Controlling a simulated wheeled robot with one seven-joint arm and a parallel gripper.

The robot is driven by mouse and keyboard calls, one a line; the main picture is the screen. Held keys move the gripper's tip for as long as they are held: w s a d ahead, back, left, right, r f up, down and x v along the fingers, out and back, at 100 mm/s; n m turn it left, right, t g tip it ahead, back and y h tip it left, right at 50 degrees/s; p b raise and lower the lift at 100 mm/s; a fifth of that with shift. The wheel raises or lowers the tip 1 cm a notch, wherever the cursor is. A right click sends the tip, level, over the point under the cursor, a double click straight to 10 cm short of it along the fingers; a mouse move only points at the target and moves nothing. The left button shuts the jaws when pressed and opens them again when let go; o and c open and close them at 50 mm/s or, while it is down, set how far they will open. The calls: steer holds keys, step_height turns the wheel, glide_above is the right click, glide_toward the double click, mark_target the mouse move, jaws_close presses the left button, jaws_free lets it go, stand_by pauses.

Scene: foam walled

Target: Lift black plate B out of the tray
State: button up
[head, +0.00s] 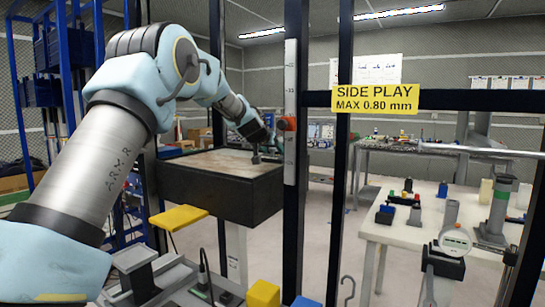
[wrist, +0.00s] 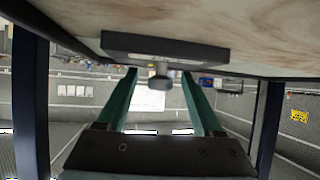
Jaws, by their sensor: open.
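A dark plate (wrist: 165,46) with a stubby knob (wrist: 157,82) lies against the pale wooden floor of the tray in the wrist view, which looks upside down. I see no letter on it, so I cannot confirm that it is plate B. My gripper (wrist: 160,73) is open, with its two green fingers on either side of the knob. A gap shows on each side, and I see no contact. In the head view, my gripper (head: 266,150) is at the right end of the black-sided tray (head: 215,194). The plate is hard to make out there.
A dark upright post (head: 293,200) stands just right of the tray, part of a frame with a yellow sign (head: 375,98). A yellow pad (head: 178,217) is in front of the tray. A white table (head: 400,232) with several small objects is at the right.

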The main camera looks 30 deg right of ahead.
jaws_close()
stand_by(0.5)
stand_by(0.8)
steer(key=shift+r, duration=0.25)
